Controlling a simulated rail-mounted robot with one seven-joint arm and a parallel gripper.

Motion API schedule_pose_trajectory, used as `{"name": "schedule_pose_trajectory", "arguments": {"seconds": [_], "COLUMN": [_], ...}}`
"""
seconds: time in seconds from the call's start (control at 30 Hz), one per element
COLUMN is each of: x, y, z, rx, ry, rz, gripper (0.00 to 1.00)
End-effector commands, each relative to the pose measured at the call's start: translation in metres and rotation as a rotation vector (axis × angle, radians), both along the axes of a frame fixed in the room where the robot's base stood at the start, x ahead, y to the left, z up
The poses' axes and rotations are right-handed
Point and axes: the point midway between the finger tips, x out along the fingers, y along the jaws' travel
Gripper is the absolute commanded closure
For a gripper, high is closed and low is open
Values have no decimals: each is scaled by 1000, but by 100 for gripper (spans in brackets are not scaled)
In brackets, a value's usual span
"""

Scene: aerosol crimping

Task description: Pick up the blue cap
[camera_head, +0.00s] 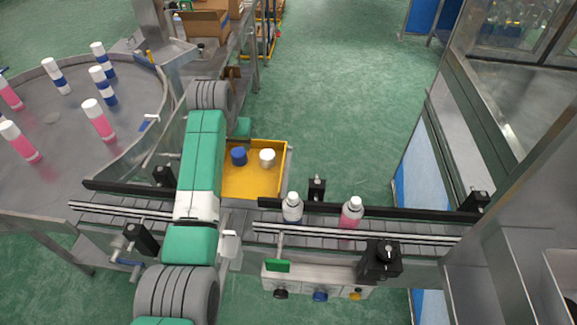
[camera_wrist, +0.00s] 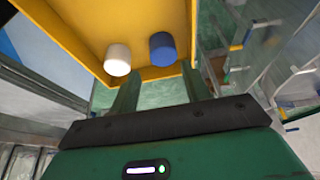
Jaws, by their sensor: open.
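The blue cap (camera_head: 239,156) stands in a yellow tray (camera_head: 252,186), to the left of a white cap (camera_head: 267,158). In the wrist view the blue cap (camera_wrist: 162,48) is on the right and the white cap (camera_wrist: 117,58) on the left, both near the tray's edge. My gripper (camera_wrist: 160,78) is open and empty in the wrist view. Its two fingers point toward the tray, and the blue cap appears just past their tips, apart from them. In the head view my arm hides the tray's left side, and the gripper's fingers cannot be made out.
A conveyor (camera_head: 330,230) with black and metal guide rails runs in front of the tray. A blue-banded can (camera_head: 292,207) and a pink can (camera_head: 351,213) stand on it. A round table (camera_head: 60,170) with several cans is at left. Green floor is open behind the conveyor.

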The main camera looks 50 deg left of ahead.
Motion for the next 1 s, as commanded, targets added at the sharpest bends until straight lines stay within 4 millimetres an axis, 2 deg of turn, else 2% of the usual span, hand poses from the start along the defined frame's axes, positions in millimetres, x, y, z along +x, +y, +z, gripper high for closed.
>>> {"name": "schedule_pose_trajectory", "arguments": {"seconds": [0.2,0.33,0.5,0.6,0.87,0.9,1.0], "x": [8,10,19,23,24,24,24], "y": [5,7,17,20,22,22,22], "z": [-21,-27,-56,-67,-69,-69,-69], "rx": [2,2,1,1,3,3,3], "ry": [0,-2,-2,-2,-3,-3,-3], "rz": [-3,-3,-2,-2,-2,-2,-2], "gripper": [53,53,53,53,53,55,75]}}
